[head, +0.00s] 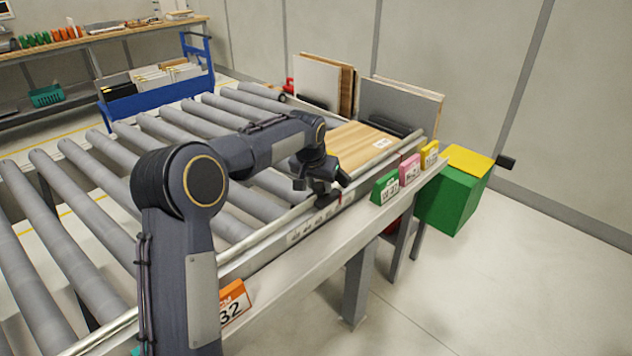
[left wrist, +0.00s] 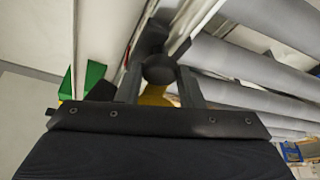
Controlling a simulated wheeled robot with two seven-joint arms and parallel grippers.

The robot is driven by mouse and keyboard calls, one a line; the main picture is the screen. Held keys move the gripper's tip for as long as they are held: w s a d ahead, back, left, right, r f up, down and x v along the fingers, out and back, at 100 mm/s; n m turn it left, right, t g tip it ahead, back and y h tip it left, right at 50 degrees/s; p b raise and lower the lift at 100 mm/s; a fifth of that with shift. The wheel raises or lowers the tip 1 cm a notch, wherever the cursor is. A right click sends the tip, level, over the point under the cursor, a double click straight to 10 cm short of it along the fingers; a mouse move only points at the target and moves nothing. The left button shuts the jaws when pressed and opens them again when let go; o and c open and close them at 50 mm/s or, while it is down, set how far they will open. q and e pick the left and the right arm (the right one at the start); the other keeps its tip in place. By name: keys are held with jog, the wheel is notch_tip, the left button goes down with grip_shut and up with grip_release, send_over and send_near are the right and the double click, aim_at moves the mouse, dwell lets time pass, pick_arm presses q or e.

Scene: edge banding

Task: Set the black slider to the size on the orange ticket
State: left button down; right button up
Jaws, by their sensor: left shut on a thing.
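The orange ticket (head: 234,302) stands on the near ledge, partly behind my left arm, and its visible digits read 32. My left gripper (head: 325,192) points down at the roller table's front rail and is shut on the black slider (head: 325,201). In the left wrist view the slider's round dark knob (left wrist: 160,70) sits between the two fingers of the left gripper (left wrist: 158,82). A pale number scale (head: 312,228) runs along the rail, left of the slider. Its numbers are too small to read. My right gripper is not in view.
Green (head: 385,188), pink (head: 410,168) and yellow (head: 430,154) tickets stand further right on the ledge. A wooden board (head: 350,148) lies on the rollers behind the gripper. A green box with a yellow top (head: 452,200) stands beyond the ledge's right end.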

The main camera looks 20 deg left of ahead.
pick_arm(q)
jog(key=c, duration=1)
grip_release()
jog(key=v, duration=0.8)
